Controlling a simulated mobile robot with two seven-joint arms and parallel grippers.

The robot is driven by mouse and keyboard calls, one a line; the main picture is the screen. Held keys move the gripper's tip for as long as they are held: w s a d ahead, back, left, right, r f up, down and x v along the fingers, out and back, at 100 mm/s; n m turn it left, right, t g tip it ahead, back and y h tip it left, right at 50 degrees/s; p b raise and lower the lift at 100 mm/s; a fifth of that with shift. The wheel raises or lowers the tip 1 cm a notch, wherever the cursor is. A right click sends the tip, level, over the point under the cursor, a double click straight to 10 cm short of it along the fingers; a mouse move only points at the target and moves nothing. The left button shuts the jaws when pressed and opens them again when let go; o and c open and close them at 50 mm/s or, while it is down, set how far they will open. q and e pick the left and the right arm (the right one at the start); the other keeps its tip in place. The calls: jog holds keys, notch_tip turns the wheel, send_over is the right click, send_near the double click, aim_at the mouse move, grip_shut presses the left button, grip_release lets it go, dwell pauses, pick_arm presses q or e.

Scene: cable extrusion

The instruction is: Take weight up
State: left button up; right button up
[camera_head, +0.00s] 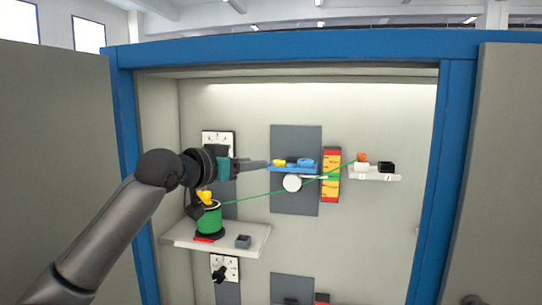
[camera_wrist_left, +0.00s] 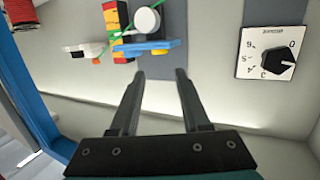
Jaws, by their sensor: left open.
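No object is plainly marked as the weight. A small white shelf (camera_head: 378,176) on the right holds a white piece (camera_head: 362,168) with an orange top and a black piece (camera_head: 386,167). A blue platform (camera_head: 292,170) carries small yellow, dark and blue pieces; it also shows in the left wrist view (camera_wrist_left: 147,46). My left gripper (camera_head: 266,164) is level with the platform's left end in the head view. In the left wrist view its two fingers (camera_wrist_left: 160,74) are apart with nothing between them, and the platform lies beyond their tips. My right gripper is not in view.
A green cable runs from a green spool (camera_head: 209,220) past a white wheel (camera_head: 292,183) and a red-yellow-green scale (camera_head: 331,190) to the small shelf. A dial (camera_wrist_left: 270,50) is on the wall. Blue cabinet frame (camera_head: 446,180) surrounds everything.

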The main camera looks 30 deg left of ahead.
aim_at(278, 161)
pick_arm(q)
jog(key=w+p, duration=0.1)
jog(key=w, duration=0.2)
jog(key=w+d+f+p, duration=0.1)
jog(key=w, duration=0.2)
jog(key=w+p, duration=0.1)
jog(key=w, duration=0.3)
jog(key=shift+w+d+f, duration=0.1)
jog(key=shift+d+f, duration=0.15)
jog(key=shift+f, duration=0.05)
grip_shut()
jog(key=shift+r, duration=2.35)
